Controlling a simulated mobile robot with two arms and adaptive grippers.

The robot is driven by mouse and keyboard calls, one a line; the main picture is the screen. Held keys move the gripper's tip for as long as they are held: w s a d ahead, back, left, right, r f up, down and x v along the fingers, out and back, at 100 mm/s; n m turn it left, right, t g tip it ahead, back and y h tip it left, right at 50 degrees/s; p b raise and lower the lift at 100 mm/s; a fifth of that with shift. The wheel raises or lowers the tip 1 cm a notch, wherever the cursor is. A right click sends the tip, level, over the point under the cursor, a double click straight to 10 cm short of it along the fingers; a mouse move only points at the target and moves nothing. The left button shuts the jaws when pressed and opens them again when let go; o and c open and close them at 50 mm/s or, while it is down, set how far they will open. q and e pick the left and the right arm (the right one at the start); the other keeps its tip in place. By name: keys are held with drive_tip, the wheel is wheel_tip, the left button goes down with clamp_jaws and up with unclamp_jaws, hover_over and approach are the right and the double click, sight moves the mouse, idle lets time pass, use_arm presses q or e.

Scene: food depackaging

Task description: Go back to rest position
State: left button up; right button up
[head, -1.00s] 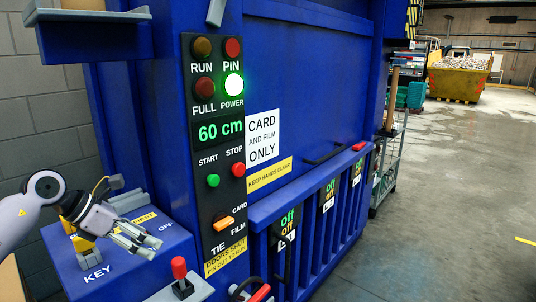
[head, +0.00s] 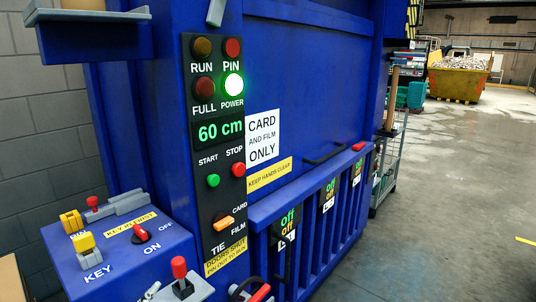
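The blue baler fills the left and middle of the head view. Its key box (head: 125,262) carries a yellow key block (head: 84,242), a red knob (head: 141,233) and a grey bolt with a red-tipped pin (head: 118,205). A small pale grey piece at the bottom edge, just left of the red-handled lever (head: 180,275), looks like a fingertip of my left gripper (head: 152,289). The rest of that gripper is below the frame, so its opening cannot be told. My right gripper is not in view.
The control panel (head: 218,150) has a lit POWER lamp (head: 233,85) and reads 60 cm. The barred lower door (head: 312,225) looks closed. A wire trolley (head: 388,170) stands to its right. The concrete floor (head: 450,210) on the right is clear. A yellow skip (head: 458,82) stands far back.

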use_arm(q)
drive_tip(key=s+f+n+g, duration=0.2)
drive_tip(key=s+f+g, duration=0.3)
drive_tip(key=s, duration=0.4)
drive_tip(key=s+d+f+n+g, duration=0.1)
drive_tip(key=s+f+n+g, duration=0.2)
drive_tip(key=s+f, duration=0.45)
drive_tip(key=s+f+n+g, duration=0.2)
drive_tip(key=s+f+g, duration=0.2)
drive_tip(key=s, duration=0.6)
wheel_tip(320, 180, down, 24)
drive_tip(key=f+g, duration=0.1)
drive_tip(key=s+a+f+g, duration=0.1)
drive_tip(key=s+a+f, duration=0.2)
drive_tip(key=s+f, duration=1.4)
drive_tip(key=shift+s+f+m+g+h, duration=0.2)
drive_tip(key=shift+s+m+g+h, duration=0.1)
drive_tip(key=shift+s+m+g, duration=0.15)
